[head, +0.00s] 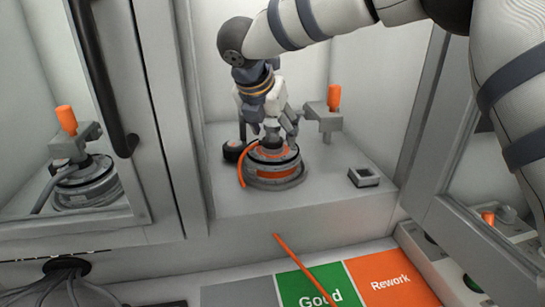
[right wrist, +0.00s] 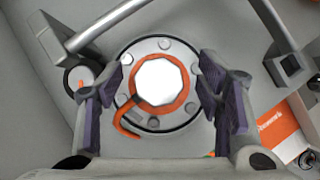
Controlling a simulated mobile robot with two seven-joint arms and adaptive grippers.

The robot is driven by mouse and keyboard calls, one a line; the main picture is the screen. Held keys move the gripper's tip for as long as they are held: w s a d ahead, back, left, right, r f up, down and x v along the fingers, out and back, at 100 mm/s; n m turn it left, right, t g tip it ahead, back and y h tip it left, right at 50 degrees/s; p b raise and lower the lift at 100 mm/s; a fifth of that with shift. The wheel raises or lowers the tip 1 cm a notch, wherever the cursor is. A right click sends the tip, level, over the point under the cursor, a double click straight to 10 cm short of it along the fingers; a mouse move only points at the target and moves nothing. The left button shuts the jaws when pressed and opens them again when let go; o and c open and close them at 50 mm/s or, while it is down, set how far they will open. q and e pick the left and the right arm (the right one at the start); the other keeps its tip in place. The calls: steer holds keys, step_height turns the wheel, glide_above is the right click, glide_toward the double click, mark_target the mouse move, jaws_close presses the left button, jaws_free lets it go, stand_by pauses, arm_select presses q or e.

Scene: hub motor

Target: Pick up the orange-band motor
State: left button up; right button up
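The orange-band motor (head: 265,173) is a round grey disc with an orange band and an orange cable, standing in the open middle bay. In the right wrist view its flange (right wrist: 150,47) surrounds an orange ring and a bright white hub. My right gripper (head: 268,128) points down over the motor's top. In the right wrist view the right gripper (right wrist: 160,86) is open, with a purple-padded finger on each side of the hub and visible gaps to it. The motor looks to rest on the bay floor. My left gripper is not in view.
An orange-handled clamp (head: 329,118) stands right of the motor, and a small grey block (head: 364,177) lies front right. Another motor (head: 88,184) sits in the left bay. Below are the green Good pad (head: 300,289) and the orange Rework pad (head: 393,275).

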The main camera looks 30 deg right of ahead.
jaws_close()
steer(key=shift+w+r, duration=0.1)
steer(key=shift+r, duration=0.05)
